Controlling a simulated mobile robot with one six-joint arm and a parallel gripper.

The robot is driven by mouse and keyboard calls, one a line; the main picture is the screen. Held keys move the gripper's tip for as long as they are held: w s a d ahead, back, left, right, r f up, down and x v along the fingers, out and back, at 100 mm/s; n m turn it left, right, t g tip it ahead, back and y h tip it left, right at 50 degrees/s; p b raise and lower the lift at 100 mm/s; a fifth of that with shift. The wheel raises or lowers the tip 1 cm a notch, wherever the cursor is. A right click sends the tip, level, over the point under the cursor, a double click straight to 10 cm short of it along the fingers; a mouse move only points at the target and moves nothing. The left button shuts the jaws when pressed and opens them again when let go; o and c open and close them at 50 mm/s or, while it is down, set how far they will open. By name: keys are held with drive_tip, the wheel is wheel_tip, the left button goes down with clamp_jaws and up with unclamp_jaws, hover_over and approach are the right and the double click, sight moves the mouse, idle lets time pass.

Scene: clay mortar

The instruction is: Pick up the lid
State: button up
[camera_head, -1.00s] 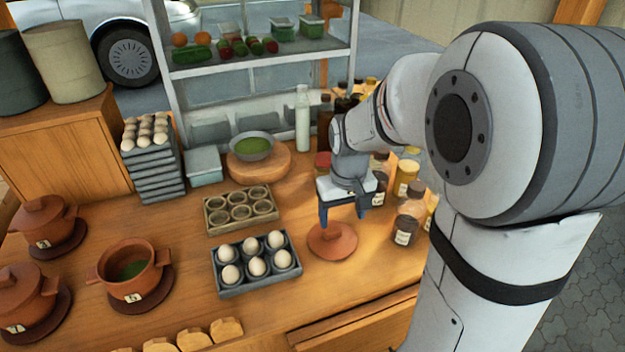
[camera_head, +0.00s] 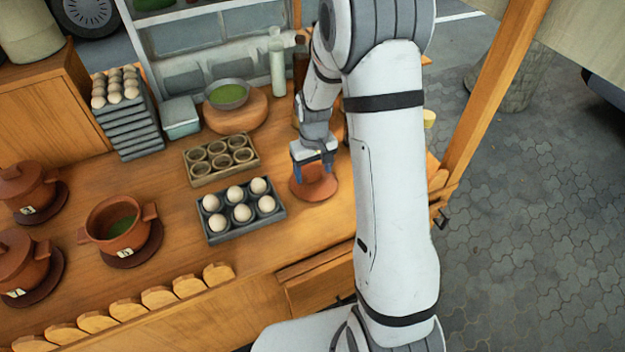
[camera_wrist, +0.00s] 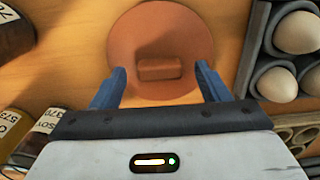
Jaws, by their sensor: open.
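The lid (camera_head: 317,187) is a round reddish-brown clay disc lying on the wooden counter, right of the egg tray. In the wrist view the lid (camera_wrist: 135,42) shows a block-shaped handle (camera_wrist: 159,69) at its middle. My gripper (camera_head: 313,176) is over the lid, with its fingers pointing down. In the wrist view my gripper (camera_wrist: 160,78) is open, with one blue finger on each side of the handle and nothing held between them. Whether the fingertips touch the lid cannot be told. An open clay pot (camera_head: 118,226) with green contents stands at the left.
A grey tray of eggs (camera_head: 212,236) is close to the lid's left. Labelled jars (camera_wrist: 38,125) stand close on the other side. Two lidded pots (camera_head: 28,188) are far left.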

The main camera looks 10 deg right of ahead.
drive_tip(key=shift+f, duration=0.35)
drive_tip(key=shift+c, duration=0.2)
drive_tip(key=c, duration=1.1)
